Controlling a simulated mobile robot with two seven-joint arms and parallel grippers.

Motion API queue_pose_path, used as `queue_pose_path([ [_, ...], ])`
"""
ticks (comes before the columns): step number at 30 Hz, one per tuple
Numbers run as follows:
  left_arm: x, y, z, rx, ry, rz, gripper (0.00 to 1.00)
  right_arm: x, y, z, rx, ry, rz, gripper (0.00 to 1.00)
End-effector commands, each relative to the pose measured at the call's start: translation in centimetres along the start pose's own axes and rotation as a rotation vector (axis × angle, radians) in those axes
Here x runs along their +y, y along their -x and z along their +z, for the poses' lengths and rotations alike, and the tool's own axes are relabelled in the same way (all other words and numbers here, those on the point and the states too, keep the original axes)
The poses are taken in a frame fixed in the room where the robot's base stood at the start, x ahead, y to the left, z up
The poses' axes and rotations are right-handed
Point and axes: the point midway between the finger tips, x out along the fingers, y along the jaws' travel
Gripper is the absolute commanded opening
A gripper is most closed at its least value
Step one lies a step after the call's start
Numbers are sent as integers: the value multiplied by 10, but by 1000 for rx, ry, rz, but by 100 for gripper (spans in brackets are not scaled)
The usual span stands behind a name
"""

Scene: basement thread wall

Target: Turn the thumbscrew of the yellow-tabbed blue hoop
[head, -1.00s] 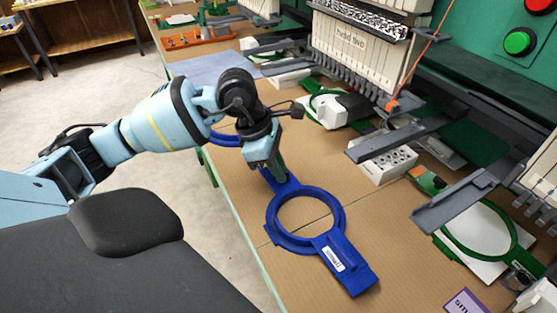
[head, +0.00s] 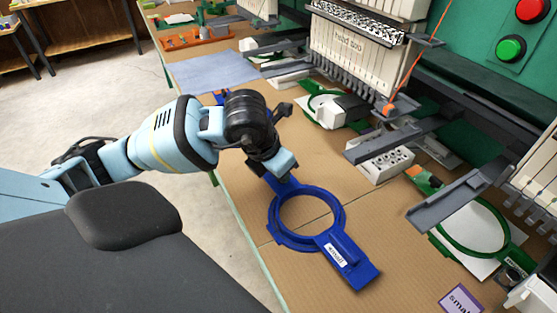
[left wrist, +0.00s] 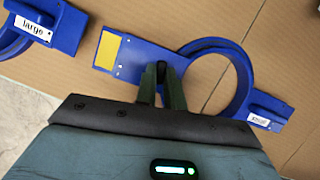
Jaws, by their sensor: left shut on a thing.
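The blue hoop (head: 340,217) lies flat on the brown table, its ring empty and a white label on its near arm. In the left wrist view the same hoop (left wrist: 247,75) shows a yellow tab (left wrist: 108,47) on its other arm and a label that seems to read "small". My left gripper (head: 284,172) points down at the hoop's far end. In the left wrist view its fingers (left wrist: 162,72) are closed together between the yellow tab and the ring. The thumbscrew is hidden at the fingertips. My right gripper is not in view.
A second blue hoop labelled "large" (left wrist: 60,22) lies beside it. Embroidery machine heads (head: 350,45) and grey arms (head: 450,195) line the right. Green hoops (head: 440,235) lie beneath them. A purple card (head: 461,299) is at the near right. Table around the hoop's ring is clear.

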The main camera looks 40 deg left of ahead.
Motion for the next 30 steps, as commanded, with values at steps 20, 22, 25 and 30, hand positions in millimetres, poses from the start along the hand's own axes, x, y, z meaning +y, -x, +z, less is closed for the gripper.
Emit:
queue_pose_path([
  [20, -2, 0, 0, 2, 223, 93, 0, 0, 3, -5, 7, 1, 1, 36],
  [22, -2, 0, 0, 2, 229, 95, 0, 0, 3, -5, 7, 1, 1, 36],
  [25, -2, 0, 0, 2, 232, 97, 0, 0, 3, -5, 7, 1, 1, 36],
  [30, -2, 0, 0, 2, 232, 97, 0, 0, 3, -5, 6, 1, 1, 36],
])
